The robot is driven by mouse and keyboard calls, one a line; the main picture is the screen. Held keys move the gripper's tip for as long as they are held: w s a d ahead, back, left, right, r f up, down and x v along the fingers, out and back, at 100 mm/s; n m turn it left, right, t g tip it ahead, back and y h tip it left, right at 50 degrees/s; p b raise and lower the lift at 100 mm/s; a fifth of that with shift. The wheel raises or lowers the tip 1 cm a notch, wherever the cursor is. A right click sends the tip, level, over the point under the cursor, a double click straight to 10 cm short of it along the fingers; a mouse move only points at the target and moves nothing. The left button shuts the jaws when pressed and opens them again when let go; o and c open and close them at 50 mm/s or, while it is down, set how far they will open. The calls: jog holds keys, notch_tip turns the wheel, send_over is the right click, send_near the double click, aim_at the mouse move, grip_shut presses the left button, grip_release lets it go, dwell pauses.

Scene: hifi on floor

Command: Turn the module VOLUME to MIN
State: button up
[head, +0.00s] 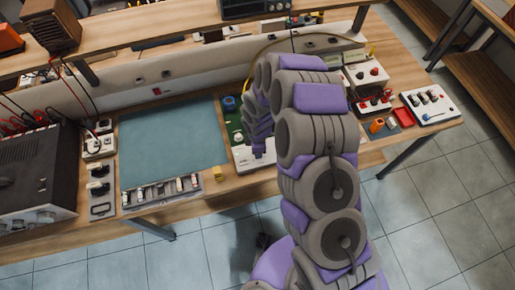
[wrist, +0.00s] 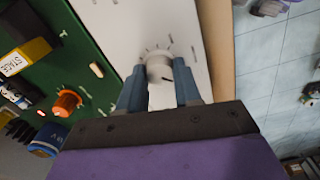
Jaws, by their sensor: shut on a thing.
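In the wrist view, a light grey round knob (wrist: 159,68) sits on a white module panel (wrist: 133,25) with printed tick marks around it. A dark pointer line on the knob points toward the lower right in that view. I cannot read a VOLUME or MIN label. My gripper (wrist: 160,75) has its two blue fingers on either side of the knob and is shut on it. In the head view, the white module (head: 243,158) lies near the bench's front edge. My arm hides much of it, and the knob is not visible there.
A teal mat (head: 170,142) and a tray of small parts (head: 160,194) lie to the left. Red and white modules (head: 428,104) stand right of my arm.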

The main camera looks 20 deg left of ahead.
jog(key=shift+w+a+r, duration=0.1)
jog(key=shift+w+r, duration=0.05)
jog(key=shift+w, duration=0.05)
jog(key=o, duration=1)
jog(key=shift+s, duration=0.1)
jog(key=shift+o, duration=0.2)
notch_tip(320, 180, up, 17)
jog(key=shift+p, duration=0.4)
